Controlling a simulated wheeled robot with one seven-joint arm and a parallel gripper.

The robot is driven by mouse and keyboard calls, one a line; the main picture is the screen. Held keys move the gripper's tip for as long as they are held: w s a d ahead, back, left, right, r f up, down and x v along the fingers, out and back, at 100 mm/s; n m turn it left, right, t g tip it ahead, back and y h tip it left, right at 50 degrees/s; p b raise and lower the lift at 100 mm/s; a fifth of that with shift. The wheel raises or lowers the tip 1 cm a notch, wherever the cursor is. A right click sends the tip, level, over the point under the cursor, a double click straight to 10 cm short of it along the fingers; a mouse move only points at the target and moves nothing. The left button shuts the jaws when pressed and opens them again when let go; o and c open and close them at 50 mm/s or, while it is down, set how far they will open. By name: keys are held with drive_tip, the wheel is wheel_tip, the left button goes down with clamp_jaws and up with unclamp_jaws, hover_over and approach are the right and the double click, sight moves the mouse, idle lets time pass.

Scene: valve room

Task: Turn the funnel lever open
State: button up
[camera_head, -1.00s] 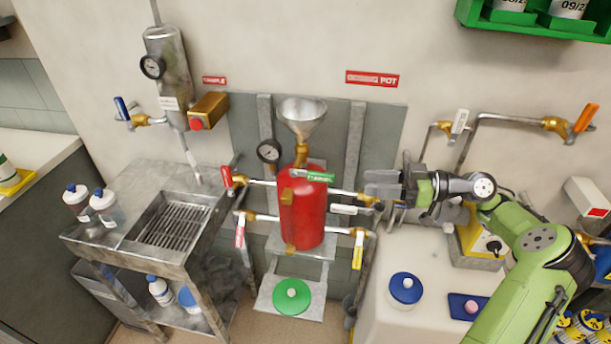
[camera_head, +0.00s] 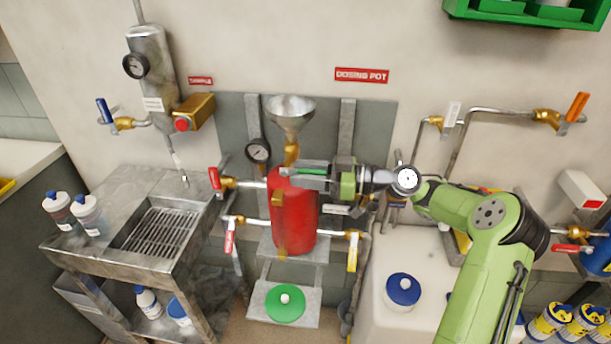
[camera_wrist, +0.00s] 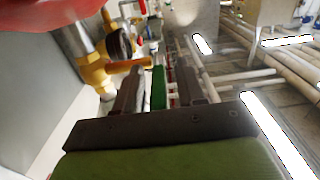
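The green funnel lever (camera_head: 309,171) sits on top of the red dosing pot (camera_head: 291,218), below the metal funnel (camera_head: 289,110) and its brass neck. My gripper (camera_head: 322,176) has come in from the right, level with the lever, and partly hides it. In the wrist view the green lever (camera_wrist: 159,88) lies between the two fingers of my gripper (camera_wrist: 162,82), with a small gap on each side. The fingers are apart and not closed on it.
Nearby are a red-handled valve (camera_head: 215,180) on the left, a lower red lever (camera_head: 230,238) and a yellow lever (camera_head: 352,252). A gauge (camera_head: 258,151) stands behind the pot. A steel sink bench (camera_head: 120,215) is on the left, a white tank (camera_head: 385,320) on the right.

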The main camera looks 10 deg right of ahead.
sight(299, 169)
clamp_jaws()
drive_tip(key=shift+r+p, duration=0.15)
drive_tip(key=shift+p, duration=0.15)
drive_tip(key=shift+a+r+g+h+p, duration=0.1)
drive_tip(key=shift+r+g+h+p, duration=0.35)
drive_tip(key=shift+h+p, duration=0.5)
drive_tip(key=h+p, duration=0.1)
drive_tip(key=r+g+h+p, duration=0.1)
drive_tip(key=h+p, duration=0.1)
drive_tip(key=shift+w+a+r+g, duration=0.1)
drive_tip(key=shift+a+r+g, duration=0.15)
drive_tip(key=h+p, duration=0.1)
drive_tip(key=g+h+p, duration=0.1)
drive_tip(key=h, duration=0.1)
drive_tip(key=shift+w+a+r, duration=0.15)
drive_tip(key=shift+a+r, duration=0.2)
drive_tip(key=shift+r, duration=0.05)
drive_tip(key=shift+w+a+r+g+h+p, duration=0.1)
drive_tip(key=shift+a+g+h+p, duration=0.2)
drive_tip(key=shift+h+p, duration=0.6)
